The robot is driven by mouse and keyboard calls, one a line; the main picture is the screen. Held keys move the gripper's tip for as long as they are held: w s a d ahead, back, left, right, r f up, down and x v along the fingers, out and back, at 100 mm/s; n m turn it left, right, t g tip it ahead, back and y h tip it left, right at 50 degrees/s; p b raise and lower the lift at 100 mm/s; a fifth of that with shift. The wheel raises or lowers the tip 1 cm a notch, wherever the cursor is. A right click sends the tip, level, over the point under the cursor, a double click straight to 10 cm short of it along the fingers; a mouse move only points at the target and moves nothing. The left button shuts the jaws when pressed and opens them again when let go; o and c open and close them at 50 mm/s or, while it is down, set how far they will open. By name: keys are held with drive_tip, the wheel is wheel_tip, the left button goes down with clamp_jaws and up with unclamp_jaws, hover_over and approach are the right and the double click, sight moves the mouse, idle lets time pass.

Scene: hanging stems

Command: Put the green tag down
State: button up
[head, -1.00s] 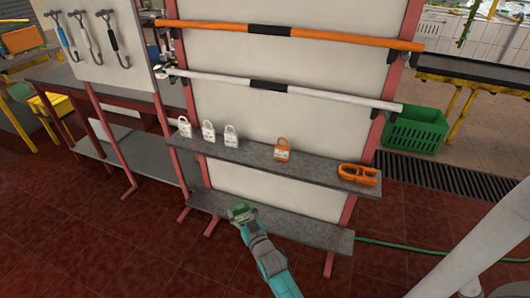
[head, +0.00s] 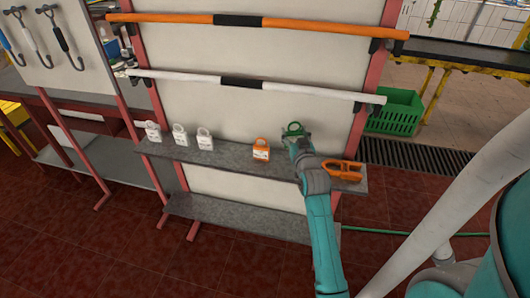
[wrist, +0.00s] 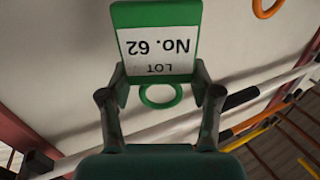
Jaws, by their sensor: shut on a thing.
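The green tag (head: 293,129) is held in my gripper (head: 300,143), just above the upper grey shelf (head: 222,158) as far as the head view shows. It is between the orange tag and an orange clamp-shaped piece. In the wrist view the green tag (wrist: 157,30) has a white label reading "LOT No. 62", upside down, and a green ring (wrist: 160,96). My gripper (wrist: 158,82) has one finger on each side of it. The head view does not show clearly whether the tag touches the shelf.
Three white tags, one of them here (head: 179,135), and the orange tag (head: 261,150) stand on the upper shelf. The orange clamp-shaped piece (head: 343,170) lies at its right end. A white bar (head: 190,80) and an orange bar (head: 180,19) run above. A lower shelf (head: 235,215) is empty.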

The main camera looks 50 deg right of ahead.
drive_tip(key=shift+f, duration=4.25)
drive_tip(key=o, duration=0.9)
drive_tip(key=shift+f, duration=0.15)
drive_tip(key=shift+c, duration=0.2)
